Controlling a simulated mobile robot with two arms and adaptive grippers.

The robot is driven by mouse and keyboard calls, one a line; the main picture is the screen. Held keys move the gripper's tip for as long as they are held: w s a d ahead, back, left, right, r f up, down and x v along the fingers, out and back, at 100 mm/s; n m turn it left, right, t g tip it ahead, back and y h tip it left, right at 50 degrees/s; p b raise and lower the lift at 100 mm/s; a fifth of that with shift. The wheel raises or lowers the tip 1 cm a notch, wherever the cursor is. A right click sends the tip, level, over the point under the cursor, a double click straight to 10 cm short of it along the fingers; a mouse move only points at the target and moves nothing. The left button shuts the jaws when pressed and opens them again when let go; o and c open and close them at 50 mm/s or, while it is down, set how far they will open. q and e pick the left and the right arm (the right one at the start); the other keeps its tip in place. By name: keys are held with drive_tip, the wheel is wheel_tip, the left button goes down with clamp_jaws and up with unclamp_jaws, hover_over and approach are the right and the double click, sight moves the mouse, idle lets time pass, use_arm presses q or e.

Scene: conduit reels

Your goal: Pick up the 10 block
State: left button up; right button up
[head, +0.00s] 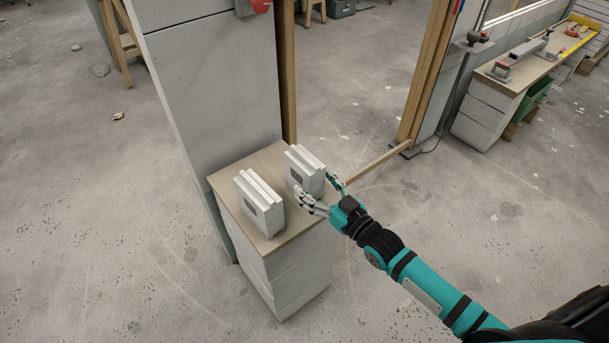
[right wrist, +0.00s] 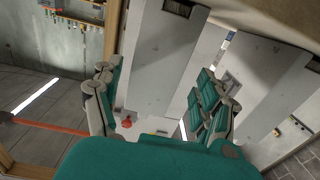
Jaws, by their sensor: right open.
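Two pale grey ridged blocks stand on a small wooden-topped stand (head: 294,229) in the head view, a left block (head: 259,203) and a right block (head: 305,169). Each has a small dark label, too small to read, so I cannot tell which is the 10 block. My right gripper (head: 317,187) is open at the right block, with one finger in front of its lower face and the other beyond its right side. I cannot tell if they touch it. The right wrist view shows the open fingers (right wrist: 158,98) with pale grey surfaces beyond. My left gripper is not in view.
A tall grey panel (head: 213,85) rises directly behind the stand. A wooden post (head: 424,75) and floor rail (head: 377,166) stand to the right. A workbench (head: 487,112) with tools is at the far right. The concrete floor at left is mostly clear.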

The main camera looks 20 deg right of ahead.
sight(304, 168)
drive_tip(key=x, duration=0.3)
drive_tip(key=r+x, duration=0.1)
drive_tip(key=shift+w+d+b, duration=0.1)
drive_tip(key=shift+w+b, duration=0.2)
drive_tip(key=shift+w, duration=0.5)
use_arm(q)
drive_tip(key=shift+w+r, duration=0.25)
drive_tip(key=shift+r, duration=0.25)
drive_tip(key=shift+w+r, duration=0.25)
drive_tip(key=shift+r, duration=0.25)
use_arm(e)
drive_tip(key=shift+c, duration=0.3)
clamp_jaws()
drive_tip(key=shift+r, duration=0.15)
